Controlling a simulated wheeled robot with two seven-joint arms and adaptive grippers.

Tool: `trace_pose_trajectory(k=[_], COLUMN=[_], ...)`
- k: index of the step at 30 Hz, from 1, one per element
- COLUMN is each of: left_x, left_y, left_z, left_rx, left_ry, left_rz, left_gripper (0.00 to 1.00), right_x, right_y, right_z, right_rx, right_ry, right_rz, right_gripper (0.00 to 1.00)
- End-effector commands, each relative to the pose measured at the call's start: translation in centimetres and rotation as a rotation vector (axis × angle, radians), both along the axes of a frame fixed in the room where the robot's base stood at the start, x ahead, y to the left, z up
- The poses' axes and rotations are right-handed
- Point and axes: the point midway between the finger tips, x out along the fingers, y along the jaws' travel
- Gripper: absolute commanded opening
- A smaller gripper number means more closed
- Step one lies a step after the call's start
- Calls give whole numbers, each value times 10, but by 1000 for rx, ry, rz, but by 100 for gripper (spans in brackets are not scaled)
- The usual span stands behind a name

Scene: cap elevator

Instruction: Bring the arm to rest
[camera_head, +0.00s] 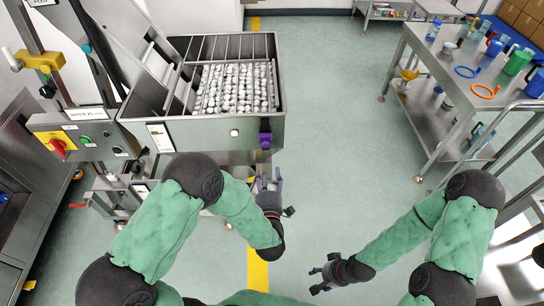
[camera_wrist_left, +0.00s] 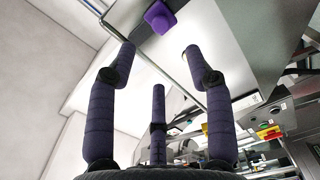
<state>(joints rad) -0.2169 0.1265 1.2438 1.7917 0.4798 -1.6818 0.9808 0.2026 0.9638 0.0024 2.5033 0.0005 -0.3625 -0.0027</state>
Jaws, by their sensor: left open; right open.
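My left gripper (camera_head: 268,183) is open and empty in the head view, in front of the steel hopper (camera_head: 215,131) and below its purple knob (camera_head: 265,138). In the left wrist view, the fingers of my left gripper (camera_wrist_left: 157,62) are spread apart with nothing between them. The purple knob (camera_wrist_left: 160,17) shows beyond the fingertips, apart from them. My right gripper (camera_head: 318,280) is open and empty at the lower middle of the head view, over the floor.
The hopper holds many white caps (camera_head: 238,88). A control panel (camera_head: 85,140) with a red knob is at its left. A steel table (camera_head: 450,75) with jugs, bottles and rings stands at the right. The green floor (camera_head: 335,130) between is clear.

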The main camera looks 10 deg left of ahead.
Motion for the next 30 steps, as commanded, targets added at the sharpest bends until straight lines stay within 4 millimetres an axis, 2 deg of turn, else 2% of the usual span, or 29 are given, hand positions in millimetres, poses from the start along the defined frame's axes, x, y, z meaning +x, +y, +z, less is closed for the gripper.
trace_pose_trajectory(k=[7, 10, 14, 17, 20, 23, 27, 30], left_x=[1, 4, 9, 3, -12, -35, -81, -119], left_y=[0, 0, -3, -7, -13, -18, -26, -31], left_z=[-2, -16, -55, -95, -133, -168, -208, -228], left_rx=[5, 29, 102, 172, 241, 301, 370, 405], left_ry=[12, 80, 274, 463, 643, 807, 1011, 1126], left_rz=[-3, -26, -107, -208, -331, -473, -706, -881], left_gripper=[52, 52, 52, 52, 52, 52, 52, 52], right_x=[0, 0, 0, 0, 0, 0, 0, 0], right_y=[0, 0, 0, 0, 0, 0, 0, 0], right_z=[0, 0, 0, 0, 0, 0, 0, 0], right_rx=[0, 0, 0, 0, 0, 0, 0, 0], right_ry=[0, 0, 0, 0, 0, 0, 0, 0], right_rz=[0, 0, 0, 0, 0, 0, 0, 0], right_gripper=[52, 52, 52, 52, 52, 52, 52, 52])
